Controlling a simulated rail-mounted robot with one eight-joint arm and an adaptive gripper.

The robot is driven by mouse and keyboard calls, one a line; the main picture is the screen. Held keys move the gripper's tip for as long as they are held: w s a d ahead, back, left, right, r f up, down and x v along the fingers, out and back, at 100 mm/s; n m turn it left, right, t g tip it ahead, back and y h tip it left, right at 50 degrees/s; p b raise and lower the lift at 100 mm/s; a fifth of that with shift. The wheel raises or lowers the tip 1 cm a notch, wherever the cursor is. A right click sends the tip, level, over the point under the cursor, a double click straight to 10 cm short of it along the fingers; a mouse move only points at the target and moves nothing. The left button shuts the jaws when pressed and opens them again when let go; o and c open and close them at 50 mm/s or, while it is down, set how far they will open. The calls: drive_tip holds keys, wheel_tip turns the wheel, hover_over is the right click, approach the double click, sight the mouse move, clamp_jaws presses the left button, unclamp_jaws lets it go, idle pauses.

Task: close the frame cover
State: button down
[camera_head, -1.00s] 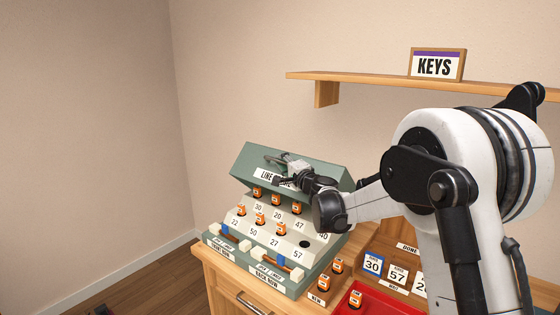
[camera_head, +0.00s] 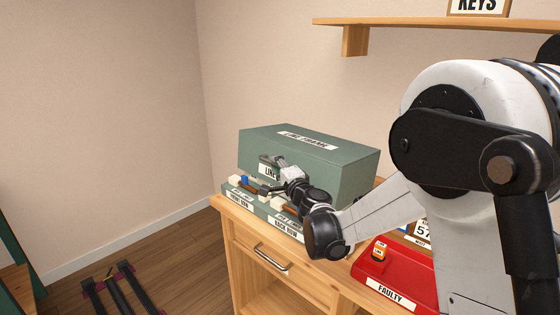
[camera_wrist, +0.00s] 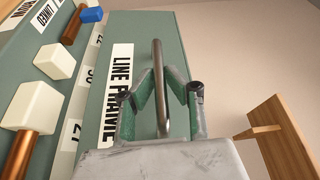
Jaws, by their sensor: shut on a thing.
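The green frame cover (camera_head: 340,170) is swung down over the desk unit in the head view, its labelled top facing up. Its front carries a "LINE FRAME" label and a metal bar handle (camera_wrist: 158,60). My gripper (camera_wrist: 160,95) is shut on the handle, with one finger on each side of it in the wrist view. In the head view my gripper (camera_head: 278,168) is at the cover's front face. A strip of the cream number panel (camera_wrist: 82,95) still shows beside the cover's edge in the wrist view. Most of the panel is hidden under the cover.
The base's front ledge has white blocks, a blue block (camera_head: 245,180) and brown bars, close below my gripper. A red "FAULTY" tray (camera_head: 400,285) with an orange piece (camera_head: 379,251) stands to the right. A wooden shelf (camera_head: 420,23) is above on the wall.

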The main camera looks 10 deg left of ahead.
drive_tip(key=shift+s+f, duration=0.1)
drive_tip(key=shift+f, duration=0.15)
drive_tip(key=c, duration=2)
unclamp_jaws()
drive_tip(key=shift+c, duration=0.2)
drive_tip(key=v, duration=1.2)
